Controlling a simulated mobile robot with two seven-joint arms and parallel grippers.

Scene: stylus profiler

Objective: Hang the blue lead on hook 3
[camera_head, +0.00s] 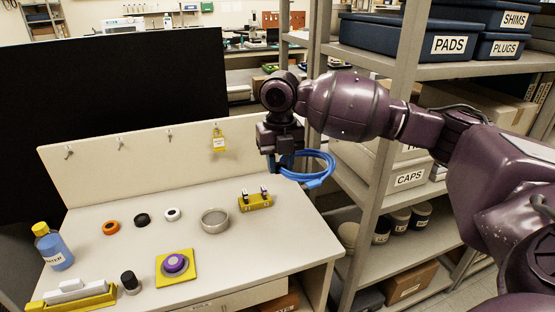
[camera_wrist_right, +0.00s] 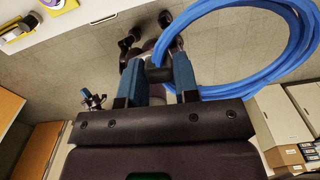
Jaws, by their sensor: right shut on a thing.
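The blue lead (camera_head: 317,170) is a coiled loop hanging in the air to the right of the bench's back panel. My right gripper (camera_head: 285,162) is shut on it near the coil's left side. In the right wrist view, the coil (camera_wrist_right: 262,70) lies to the right of the blue fingers (camera_wrist_right: 157,82), with a dark piece between the fingertips. Three bare hooks show on the panel: a left one (camera_head: 68,153), a middle one (camera_head: 120,143) and a right one (camera_head: 169,135). No hook numbers are legible. I do not see my left gripper.
A grey shelf post (camera_head: 385,120) stands close to the right of the coil, beside stocked shelves. On the bench (camera_head: 110,265) are a yellow block (camera_head: 256,203), a metal ring dish (camera_head: 215,221), small rings, a purple knob (camera_head: 175,263) and a blue bottle (camera_head: 54,250). The space before the panel is open.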

